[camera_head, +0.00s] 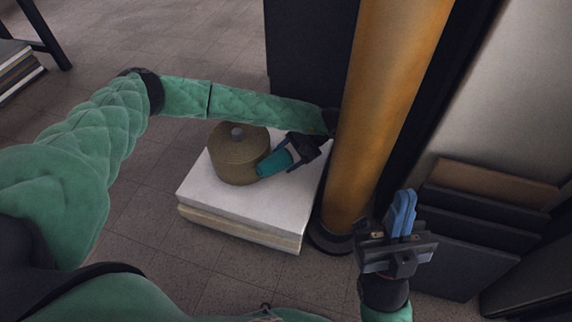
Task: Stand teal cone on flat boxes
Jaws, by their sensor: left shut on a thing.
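A teal cone (274,163) is tilted on its side in my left gripper (290,155), over the stacked flat boxes (235,212). My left gripper is shut on it; my arm and the dark gripper body hide part of the cone's right end. I cannot tell whether the cone touches the box top. The boxes are pale and low, on the floor. My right gripper (403,212) is at the lower right, away from the boxes, with its blue fingers together and nothing between them.
A round tan lidded pot (235,155) stands on the boxes, right beside the cone. A thick orange column (385,110) rises just right of the boxes. Dark panels (465,265) lean at the right. The front and right part of the box top is clear.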

